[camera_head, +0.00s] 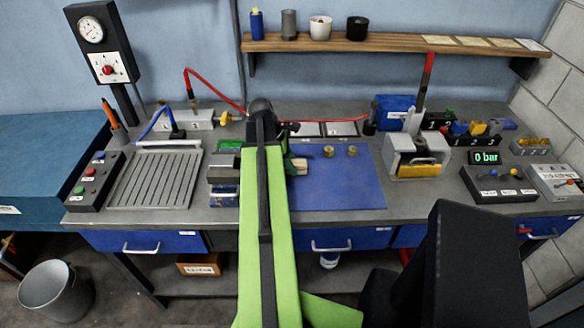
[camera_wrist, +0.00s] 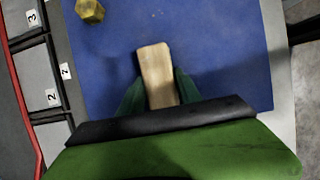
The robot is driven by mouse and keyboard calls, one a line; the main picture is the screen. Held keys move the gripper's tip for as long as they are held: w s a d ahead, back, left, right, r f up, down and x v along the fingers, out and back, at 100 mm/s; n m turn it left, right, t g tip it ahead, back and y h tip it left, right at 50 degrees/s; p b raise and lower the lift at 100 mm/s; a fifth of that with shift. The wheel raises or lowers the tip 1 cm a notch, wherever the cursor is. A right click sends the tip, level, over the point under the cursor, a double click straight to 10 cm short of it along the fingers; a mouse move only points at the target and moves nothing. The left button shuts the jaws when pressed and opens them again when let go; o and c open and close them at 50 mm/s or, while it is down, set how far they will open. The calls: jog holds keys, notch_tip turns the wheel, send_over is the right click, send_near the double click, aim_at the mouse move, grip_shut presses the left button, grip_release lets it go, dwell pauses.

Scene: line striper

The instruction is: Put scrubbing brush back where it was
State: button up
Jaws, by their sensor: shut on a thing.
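My gripper (camera_head: 291,163) is over the left part of the blue mat (camera_head: 340,190), largely hidden behind my green arm in the head view. In the wrist view its two green fingers (camera_wrist: 158,92) are shut on the scrubbing brush (camera_wrist: 155,62), seen as a pale wooden block pointing away from the wrist. The brush shows only as a small tan end (camera_head: 300,166) in the head view. No bristles are visible. The blue mat fills the background in the wrist view; whether the brush touches it I cannot tell.
Two brass pieces (camera_head: 328,151) (camera_head: 352,150) stand on the mat's back part. Numbered trays (camera_wrist: 34,60) lie beyond the mat. A grooved plate (camera_head: 155,180) is left, a grey device with a red-handled lever (camera_head: 415,140) right. The mat's right front is clear.

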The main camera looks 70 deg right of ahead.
jog(key=shift+w+f, duration=0.1)
jog(key=shift+f, duration=0.1)
jog(key=o, duration=1.2)
jog(key=shift+r, duration=0.1)
jog(key=shift+r+p, duration=0.45)
jog(key=shift+r, duration=0.1)
jog(key=p+v, duration=0.9)
jog(key=v, duration=0.1)
jog(key=shift+r+p, duration=0.25)
jog(key=shift+p, duration=0.15)
jog(key=shift+w+a+r, duration=0.15)
jog(key=shift+w+r, duration=0.1)
jog(key=shift+w, duration=0.05)
